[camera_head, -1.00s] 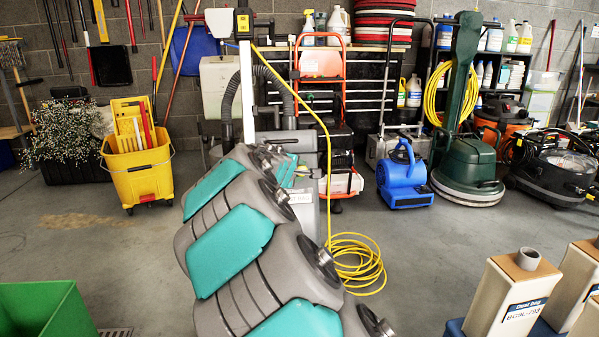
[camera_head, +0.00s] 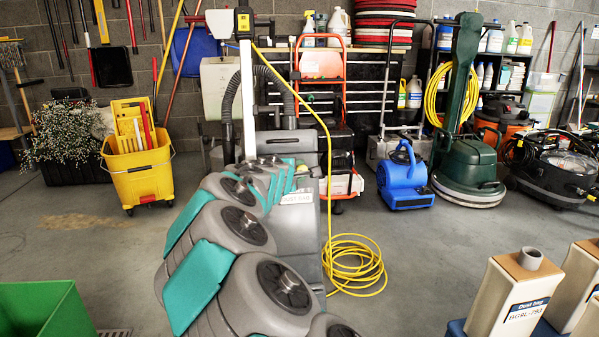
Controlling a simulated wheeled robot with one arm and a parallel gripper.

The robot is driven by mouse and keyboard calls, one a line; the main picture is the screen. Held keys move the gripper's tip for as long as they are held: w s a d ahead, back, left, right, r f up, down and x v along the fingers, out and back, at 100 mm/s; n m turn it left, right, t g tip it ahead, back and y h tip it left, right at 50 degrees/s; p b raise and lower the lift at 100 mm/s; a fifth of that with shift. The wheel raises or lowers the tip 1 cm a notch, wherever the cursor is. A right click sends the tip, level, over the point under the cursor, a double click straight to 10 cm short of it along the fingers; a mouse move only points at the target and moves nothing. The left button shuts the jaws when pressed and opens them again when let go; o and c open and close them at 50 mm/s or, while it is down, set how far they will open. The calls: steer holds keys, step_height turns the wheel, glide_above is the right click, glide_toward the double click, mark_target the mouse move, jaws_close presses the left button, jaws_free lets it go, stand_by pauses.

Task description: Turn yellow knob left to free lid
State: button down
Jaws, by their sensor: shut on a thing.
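A grey machine (camera_head: 300,235) with a white label stands in the middle, with a grey top part (camera_head: 287,142). I cannot tell whether that top part is the lid.
A yellow cable (camera_head: 350,265) lies coiled on the floor right of the machine. A yellow mop bucket (camera_head: 138,175) stands left, a blue blower (camera_head: 405,178) right. A green bin (camera_head: 45,310) is front left, beige dust-bag boxes (camera_head: 510,300) front right. Some floor between is clear.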

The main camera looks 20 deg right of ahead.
steer(key=shift+c, duration=2.4)
jaws_free()
steer(key=shift+a, duration=0.1)
steer(key=v, duration=0.7)
steer(key=shift+s+a, duration=0.25)
steer(key=shift+r, duration=0.1)
